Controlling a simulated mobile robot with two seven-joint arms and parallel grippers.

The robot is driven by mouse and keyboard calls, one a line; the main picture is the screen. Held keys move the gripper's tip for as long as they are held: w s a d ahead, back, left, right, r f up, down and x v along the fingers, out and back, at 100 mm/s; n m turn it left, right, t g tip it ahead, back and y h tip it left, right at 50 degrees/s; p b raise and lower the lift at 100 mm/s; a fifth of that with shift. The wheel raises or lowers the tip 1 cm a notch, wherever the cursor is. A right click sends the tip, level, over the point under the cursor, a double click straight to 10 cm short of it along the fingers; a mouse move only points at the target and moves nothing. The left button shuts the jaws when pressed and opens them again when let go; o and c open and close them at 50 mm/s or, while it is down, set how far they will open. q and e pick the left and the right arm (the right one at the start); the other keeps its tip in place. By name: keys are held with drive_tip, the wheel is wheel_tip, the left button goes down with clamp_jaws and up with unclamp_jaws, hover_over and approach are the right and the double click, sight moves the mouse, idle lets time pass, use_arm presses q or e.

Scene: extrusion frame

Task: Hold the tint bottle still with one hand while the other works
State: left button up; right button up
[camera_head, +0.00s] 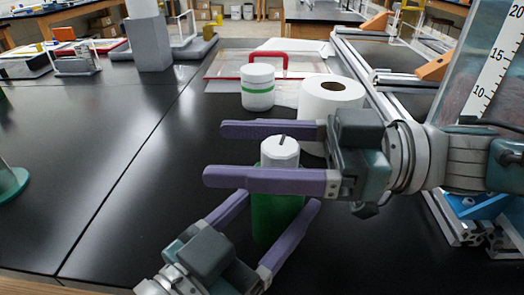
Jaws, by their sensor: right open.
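The tint bottle (277,215) has a green body and a white cap (280,152) with a dark mark on top. It stands upright on the black table. My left gripper (282,199) comes from the lower left, with one purple finger on each side of the green body. Whether both fingers touch it is not clear. My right gripper (216,153) comes from the right and is open, one finger beyond the cap and one on the near side. The near finger covers the lower cap and upper body.
A white jar with a green band (258,88) and a white roll (331,97) stand just behind. A red-handled tray (225,68) lies farther back. An aluminium frame (372,78) bounds the right. A green-based object (10,182) stands at the left edge. The table's left middle is clear.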

drive_tip(key=shift+w+m+t, duration=0.1)
drive_tip(key=shift+m+t, duration=0.2)
drive_tip(key=shift+t, duration=0.2)
drive_tip(key=m+t, duration=0.1)
drive_tip(key=t, duration=0.1)
drive_tip(key=m+t+h, duration=0.1)
drive_tip(key=m+t, duration=0.1)
drive_tip(key=t, duration=0.1)
drive_tip(key=w+m+t+h, duration=0.1)
drive_tip(key=m+t, duration=0.1)
drive_tip(key=shift+d, duration=0.1)
drive_tip(key=m+t+h, duration=0.2)
drive_tip(key=t, duration=0.1)
drive_tip(key=w+m+t+h, duration=0.1)
drive_tip(key=shift+d+t, duration=0.3)
drive_tip(key=shift+d, duration=0.05)
drive_tip(key=v, duration=1.2)
drive_tip(key=shift+r+m+t+h, duration=0.3)
drive_tip(key=shift+m+t, duration=0.1)
drive_tip(key=shift+s+a+f+m+h, duration=0.15)
drive_tip(key=shift+s+f+m+h, duration=0.15)
drive_tip(key=shift+h, duration=0.1)
